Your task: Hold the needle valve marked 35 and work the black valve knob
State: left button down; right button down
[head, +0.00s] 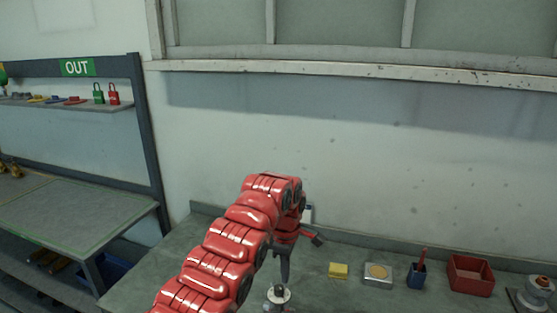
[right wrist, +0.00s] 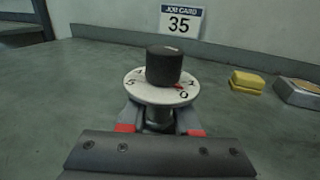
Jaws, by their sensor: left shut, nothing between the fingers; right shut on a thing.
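The needle valve (right wrist: 158,118) stands upright on the bench, with a white numbered dial (right wrist: 160,88) and the black valve knob (right wrist: 164,66) on top. A small red mark shows at the dial's right side, near 1 and 0. My right gripper (right wrist: 158,127) is shut on the valve body below the dial; in the head view it is out of the frame. The head view shows the dial (head: 272,296) at the bottom edge. My left gripper (head: 284,268) points down above the knob, shut and empty; it does not show in the right wrist view, so the knob looks untouched.
A job card marked 35 (right wrist: 181,21) stands behind the valve. To the right lie a yellow block (head: 338,270), a small tray (head: 378,283), a blue cup (head: 416,279) and a red bin (head: 470,290). A shelf rack (head: 151,140) stands at left.

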pick_arm(q)
jog(key=shift+r, duration=0.4)
pick_arm(e)
jog(key=shift+a, duration=0.1)
jog(key=c, duration=0.6)
grip_release()
jog(key=shift+o, duration=0.2)
